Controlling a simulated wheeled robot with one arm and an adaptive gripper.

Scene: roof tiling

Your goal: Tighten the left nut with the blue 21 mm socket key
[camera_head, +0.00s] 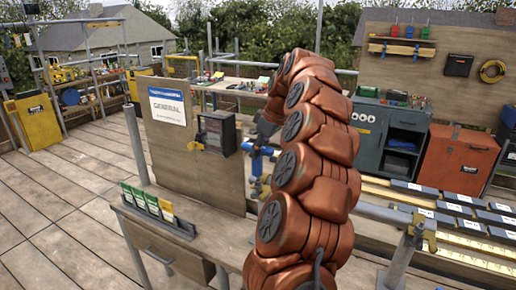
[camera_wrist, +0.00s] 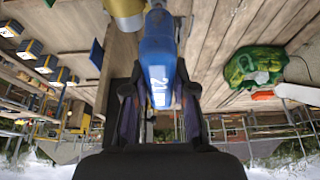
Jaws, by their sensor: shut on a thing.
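In the wrist view the blue socket key (camera_wrist: 158,60), marked 21, stands between the two dark fingers of my gripper (camera_wrist: 158,92), which is shut on it. The key's far end is beside a brass-coloured round part (camera_wrist: 125,12) at the top edge; I cannot tell whether they touch. In the head view my orange arm hides most of the gripper. A blue piece (camera_head: 258,163), apparently the key, shows left of the arm, above a yellow coupler (camera_head: 262,187) on the scaffold pipe. The left nut itself is not clearly visible.
A second yellow coupler (camera_head: 424,230) sits at the right on the pipe. A wooden board (camera_head: 185,125) with a grey box (camera_head: 217,133) stands left of the arm. A green bag (camera_wrist: 250,68) lies at the right in the wrist view. The plank floor (camera_head: 60,195) is clear at left.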

